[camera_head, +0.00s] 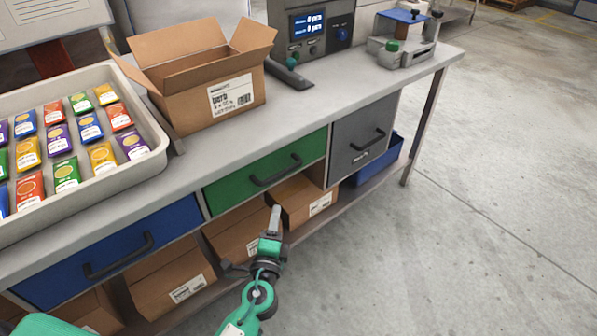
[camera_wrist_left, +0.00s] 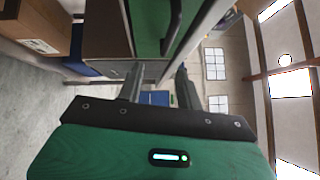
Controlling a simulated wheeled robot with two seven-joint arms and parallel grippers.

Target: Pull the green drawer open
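The green drawer (camera_head: 235,186) is set in the front of the grey workbench, between a blue drawer and a grey one, and looks shut. Its dark bar handle (camera_head: 277,171) runs across the middle of its front. My left gripper (camera_head: 275,217) is in front of the bench, below the handle and apart from it. In the left wrist view the two fingers (camera_wrist_left: 159,72) are spread with nothing between them. The green drawer front (camera_wrist_left: 147,28) and its handle (camera_wrist_left: 173,25) show at the top there, beyond the fingertips. My right gripper is in neither view.
The blue drawer (camera_head: 75,272) and the grey drawer (camera_head: 350,158) flank the green one. Cardboard boxes (camera_head: 302,203) stand on the lower shelf. A tray of packets (camera_head: 152,115), an open carton (camera_head: 188,101) and a weigher (camera_head: 312,48) are on top. The floor to the right is clear.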

